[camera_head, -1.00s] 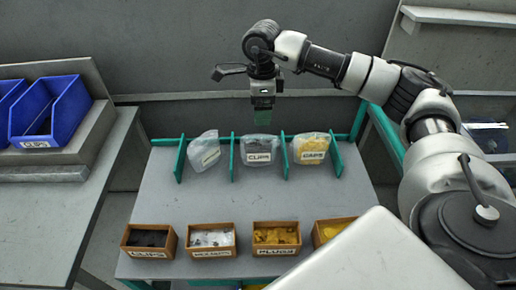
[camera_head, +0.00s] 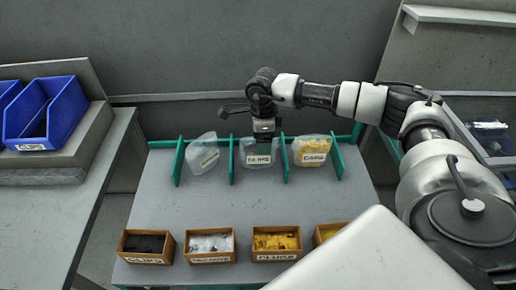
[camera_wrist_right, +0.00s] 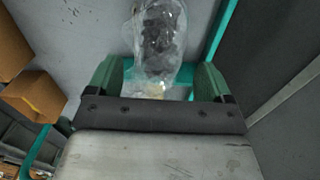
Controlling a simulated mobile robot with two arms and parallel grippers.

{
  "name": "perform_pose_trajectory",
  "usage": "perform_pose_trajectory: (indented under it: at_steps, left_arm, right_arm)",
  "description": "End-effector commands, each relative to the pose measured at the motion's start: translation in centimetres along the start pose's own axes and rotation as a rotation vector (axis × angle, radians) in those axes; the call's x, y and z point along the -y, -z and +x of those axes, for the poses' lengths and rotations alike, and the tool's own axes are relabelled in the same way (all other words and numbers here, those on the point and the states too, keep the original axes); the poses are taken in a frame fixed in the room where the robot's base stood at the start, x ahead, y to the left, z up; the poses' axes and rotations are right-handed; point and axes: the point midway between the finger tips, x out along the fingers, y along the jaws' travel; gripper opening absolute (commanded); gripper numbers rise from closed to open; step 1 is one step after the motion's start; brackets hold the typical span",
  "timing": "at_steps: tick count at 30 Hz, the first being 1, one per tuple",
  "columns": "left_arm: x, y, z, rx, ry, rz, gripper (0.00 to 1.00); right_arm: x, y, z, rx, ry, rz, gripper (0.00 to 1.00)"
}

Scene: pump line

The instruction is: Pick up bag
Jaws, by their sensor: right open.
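Three clear bags stand between green dividers at the back of the grey table. The middle bag (camera_head: 258,159) has dark contents and a label that reads CLIPS. The left bag (camera_head: 203,154) is pale and tilted. The right bag (camera_head: 310,151) has yellow contents and a CAPS label. My right gripper (camera_head: 263,143) points down at the top of the middle bag. In the right wrist view its green fingers (camera_wrist_right: 157,84) are apart, with the middle bag (camera_wrist_right: 160,38) in line with the gap between them. My left gripper is out of view.
Green dividers (camera_head: 231,160) stand close on both sides of the middle bag. Several brown boxes (camera_head: 211,259) of parts line the table's front edge. Blue bins (camera_head: 65,115) sit on the left bench. The table's middle (camera_head: 250,200) is clear.

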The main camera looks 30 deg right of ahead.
Motion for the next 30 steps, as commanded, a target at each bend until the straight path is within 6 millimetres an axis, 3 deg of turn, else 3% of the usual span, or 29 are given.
perform_pose_trajectory:
  at_steps: [4,11,21,30]
  left_arm:
    - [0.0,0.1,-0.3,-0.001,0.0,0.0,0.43]
    - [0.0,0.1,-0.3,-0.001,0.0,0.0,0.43]
    - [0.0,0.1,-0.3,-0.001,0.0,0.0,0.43]
    - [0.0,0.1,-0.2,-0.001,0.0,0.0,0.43]
  right_arm:
    - [-0.1,-0.1,1.3,0.0,-0.002,-0.002,0.81]
    - [-0.1,-0.1,1.5,0.001,0.0,-0.002,0.81]
    - [-0.1,-0.1,1.5,0.001,0.0,-0.002,0.31]
    - [0.0,-0.1,1.2,0.003,0.001,-0.002,0.29]
